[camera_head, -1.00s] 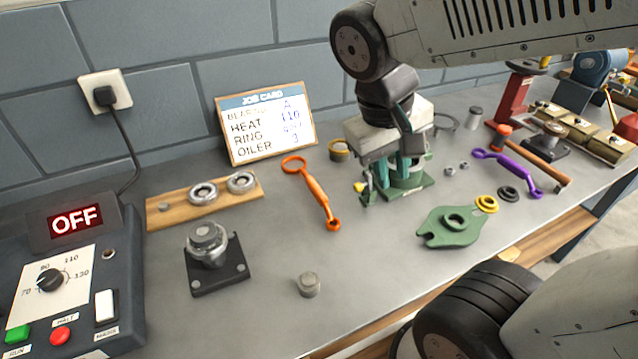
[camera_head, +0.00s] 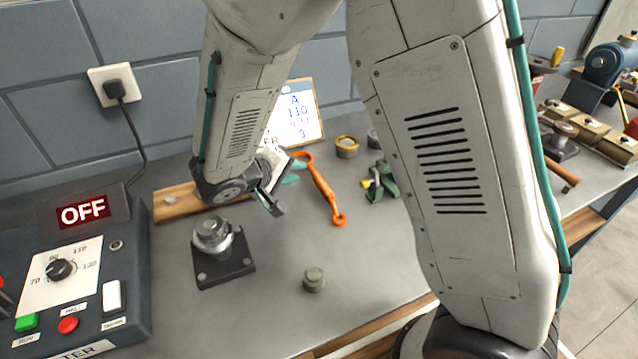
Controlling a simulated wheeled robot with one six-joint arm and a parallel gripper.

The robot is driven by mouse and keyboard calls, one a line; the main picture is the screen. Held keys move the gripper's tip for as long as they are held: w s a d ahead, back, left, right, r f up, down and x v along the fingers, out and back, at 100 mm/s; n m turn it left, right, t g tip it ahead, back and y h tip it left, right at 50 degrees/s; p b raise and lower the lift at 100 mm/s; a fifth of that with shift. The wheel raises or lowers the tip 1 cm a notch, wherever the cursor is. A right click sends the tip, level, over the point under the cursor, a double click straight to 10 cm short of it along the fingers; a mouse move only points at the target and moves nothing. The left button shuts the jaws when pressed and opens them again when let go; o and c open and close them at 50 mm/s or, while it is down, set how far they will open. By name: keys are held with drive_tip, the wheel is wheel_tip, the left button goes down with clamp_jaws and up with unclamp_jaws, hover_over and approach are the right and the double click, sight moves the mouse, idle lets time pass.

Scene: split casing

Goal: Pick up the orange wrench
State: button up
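The orange wrench (camera_head: 322,190) lies flat on the grey bench, in the middle of the head view. Its larger ring end is at the back and its smaller end towards the front. My gripper (camera_head: 290,174) is just left of the wrench's back end, partly hidden behind my own forearm and wrist. Only bits of its teal fingers show, so I cannot tell their opening or whether they touch the wrench. The wrench appears to rest on the bench.
A bearing on a dark square base (camera_head: 222,252) stands front left of the wrench, and a small grey cylinder (camera_head: 313,279) in front. A heater control box (camera_head: 80,270) reads OFF. A wooden strip (camera_head: 172,207) lies behind. My arm hides much of the right side.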

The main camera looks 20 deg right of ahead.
sight(310, 170)
drive_tip(key=x, duration=0.6)
drive_tip(key=shift+w+d+f, duration=0.1)
drive_tip(key=shift+w+f, duration=0.05)
drive_tip(key=shift+w, duration=0.25)
clamp_jaws()
